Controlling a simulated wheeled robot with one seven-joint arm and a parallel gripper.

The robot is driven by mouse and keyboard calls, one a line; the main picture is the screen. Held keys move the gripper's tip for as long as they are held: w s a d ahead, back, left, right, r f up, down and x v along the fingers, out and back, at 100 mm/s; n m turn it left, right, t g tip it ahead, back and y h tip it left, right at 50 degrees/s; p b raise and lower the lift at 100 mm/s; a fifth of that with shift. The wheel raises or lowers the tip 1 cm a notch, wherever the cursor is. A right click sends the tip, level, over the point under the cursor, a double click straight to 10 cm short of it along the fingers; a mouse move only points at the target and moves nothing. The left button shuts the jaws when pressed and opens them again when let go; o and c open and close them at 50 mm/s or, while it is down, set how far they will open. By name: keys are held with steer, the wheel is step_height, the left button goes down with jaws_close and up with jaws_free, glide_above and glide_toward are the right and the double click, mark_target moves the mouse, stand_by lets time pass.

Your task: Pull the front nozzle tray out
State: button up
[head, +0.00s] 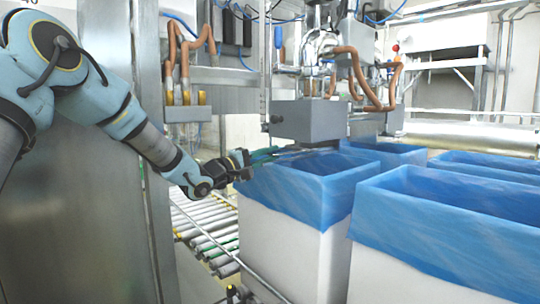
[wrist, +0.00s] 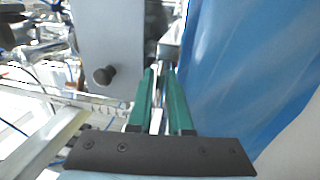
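The front nozzle tray appears to be the grey box-shaped unit (head: 310,121) above the nearest lined box, with a small dark knob (head: 276,119) on its left side. In the wrist view the grey face (wrist: 108,35) fills the upper left middle, and the round black knob (wrist: 104,76) sticks out near its lower edge. My gripper (head: 284,153) is below the knob, at the lined box's back-left rim. In the wrist view its green fingers (wrist: 160,72) are apart with a gap between them and hold nothing. They point past the right of the knob, not touching it.
A white box with a blue liner (head: 305,190) stands just right of my gripper; the blue liner (wrist: 245,60) fills the wrist view's right side. More lined boxes (head: 445,215) stand to the right. A roller conveyor (head: 205,225) runs below. Brown hoses (head: 372,85) hang above the tray.

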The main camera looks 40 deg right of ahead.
jaws_close()
steer(key=shift+a, duration=0.1)
stand_by(1.0)
